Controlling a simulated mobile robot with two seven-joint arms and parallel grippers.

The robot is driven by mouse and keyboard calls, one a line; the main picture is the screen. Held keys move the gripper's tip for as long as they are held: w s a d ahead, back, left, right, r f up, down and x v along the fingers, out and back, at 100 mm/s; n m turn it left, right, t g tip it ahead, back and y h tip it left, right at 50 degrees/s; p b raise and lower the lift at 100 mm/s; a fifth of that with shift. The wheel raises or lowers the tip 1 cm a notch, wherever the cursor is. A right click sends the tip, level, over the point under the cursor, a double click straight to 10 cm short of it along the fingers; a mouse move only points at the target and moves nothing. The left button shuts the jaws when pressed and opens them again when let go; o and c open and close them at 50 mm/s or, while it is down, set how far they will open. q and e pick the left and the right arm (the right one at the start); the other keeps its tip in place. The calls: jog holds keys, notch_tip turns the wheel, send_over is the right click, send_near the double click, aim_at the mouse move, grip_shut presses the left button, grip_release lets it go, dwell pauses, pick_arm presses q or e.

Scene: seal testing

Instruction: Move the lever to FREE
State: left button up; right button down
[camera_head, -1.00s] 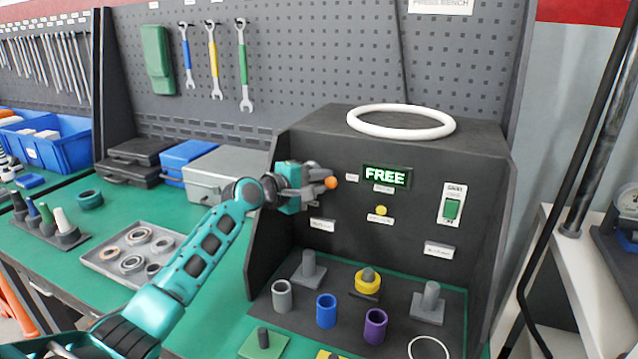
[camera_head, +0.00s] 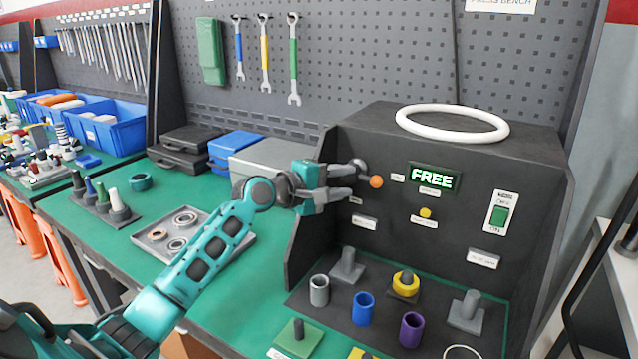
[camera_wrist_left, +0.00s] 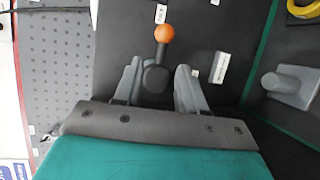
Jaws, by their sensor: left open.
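The lever (camera_head: 376,182) has an orange ball knob and sits on the dark front panel of the test box. In the left wrist view the lever (camera_wrist_left: 164,34) shows its orange knob and a dark round base between my fingers. In the left wrist view the left gripper (camera_wrist_left: 158,82) is spread around the base, with a gap on each side. My right gripper is not in view.
A green switch (camera_head: 498,216) is at the panel's right and a yellow button (camera_head: 425,213) below the display. Several pegs and coloured sleeves stand on the box floor, including a purple sleeve (camera_head: 411,330). A white ring (camera_head: 452,123) lies on top. A bearing tray (camera_head: 151,238) is left.

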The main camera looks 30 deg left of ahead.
pick_arm(q)
jog(key=v, duration=0.6)
dwell(0.5)
